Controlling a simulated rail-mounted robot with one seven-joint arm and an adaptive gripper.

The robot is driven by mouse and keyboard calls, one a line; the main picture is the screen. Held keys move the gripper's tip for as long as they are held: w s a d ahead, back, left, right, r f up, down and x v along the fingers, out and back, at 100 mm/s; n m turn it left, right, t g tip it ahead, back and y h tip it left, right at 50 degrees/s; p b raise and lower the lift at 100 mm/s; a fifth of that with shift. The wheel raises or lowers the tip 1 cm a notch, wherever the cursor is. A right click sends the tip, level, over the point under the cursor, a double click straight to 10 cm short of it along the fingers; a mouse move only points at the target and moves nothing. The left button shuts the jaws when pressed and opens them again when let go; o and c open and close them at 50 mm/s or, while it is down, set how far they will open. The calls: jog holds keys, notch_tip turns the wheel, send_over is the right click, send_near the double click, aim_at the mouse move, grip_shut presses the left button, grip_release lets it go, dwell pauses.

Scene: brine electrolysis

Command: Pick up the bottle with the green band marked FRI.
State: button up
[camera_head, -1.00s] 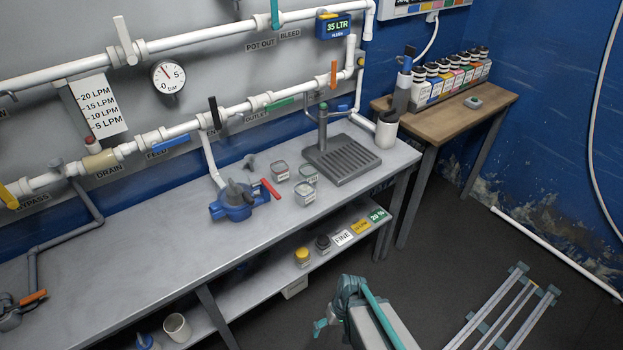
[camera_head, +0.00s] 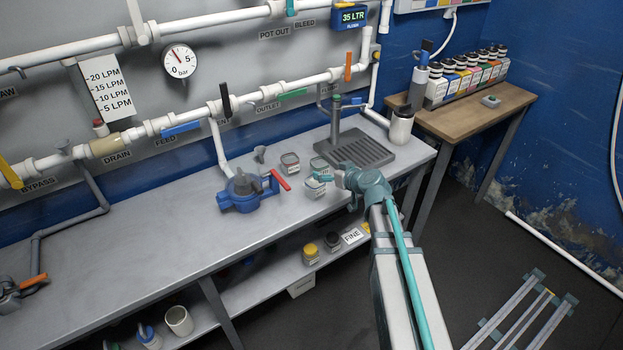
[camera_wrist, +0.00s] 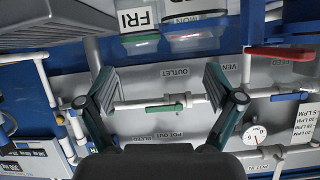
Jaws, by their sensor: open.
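A clear container with a white label reading FRI and a green band (camera_wrist: 139,37) is at the top of the wrist view, cut off by the frame edge. A similar clear container (camera_wrist: 192,30) is beside it. In the head view, small square jars (camera_head: 290,163) stand on the grey bench; their labels are too small to tell which is FRI. My gripper (camera_wrist: 162,85) is open and empty, its two fingers apart. In the head view my gripper (camera_head: 344,189) is at the bench's front edge, beside the jars and partly covering that area.
A ridged drain tray (camera_head: 365,152) with a tap stands behind the jars. White pipes (camera_head: 180,120) run along the wall. A row of colour-banded bottles (camera_head: 464,82) stands on a wooden table.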

aim_at(316, 159)
jog(key=shift+t+h, duration=0.3)
jog(key=w, duration=0.2)
jog(key=w+f+p, duration=0.1)
jog(key=w, duration=0.2)
jog(key=shift+w+f, duration=0.1)
jog(key=shift+w, duration=0.15)
jog(key=shift+p+x, duration=1.2)
jog(key=shift+x, duration=1.85)
jog(key=shift+f, duration=0.1)
jog(key=c, duration=1.3)
